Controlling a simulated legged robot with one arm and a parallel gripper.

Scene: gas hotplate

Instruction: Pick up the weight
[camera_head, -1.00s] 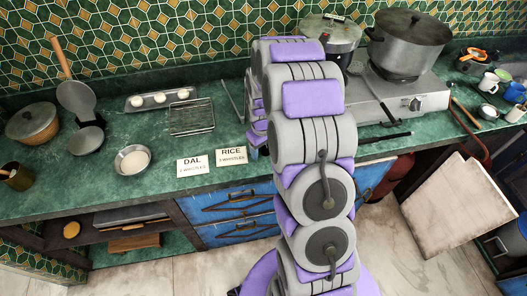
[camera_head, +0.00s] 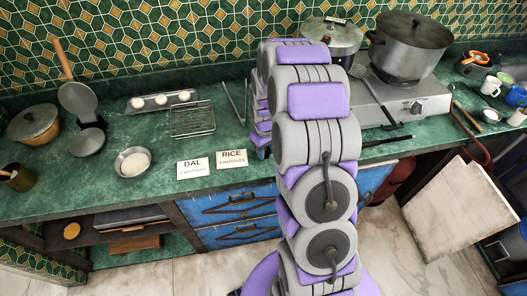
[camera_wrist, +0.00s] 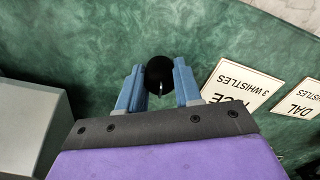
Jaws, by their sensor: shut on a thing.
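The weight (camera_wrist: 158,73) is a small, round, black piece in the wrist view, with a thin pale metal part at its near side. My gripper (camera_wrist: 158,88) has its two blue fingers on either side of the weight and is shut on it. Green counter shows around and beyond it; I cannot tell whether the weight touches the counter.
Cards marked DAL (camera_head: 193,168) and RICE (camera_head: 232,159) lie left of my arm, near the green counter's (camera_head: 60,180) front edge. A wire rack (camera_head: 192,119) lies left.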

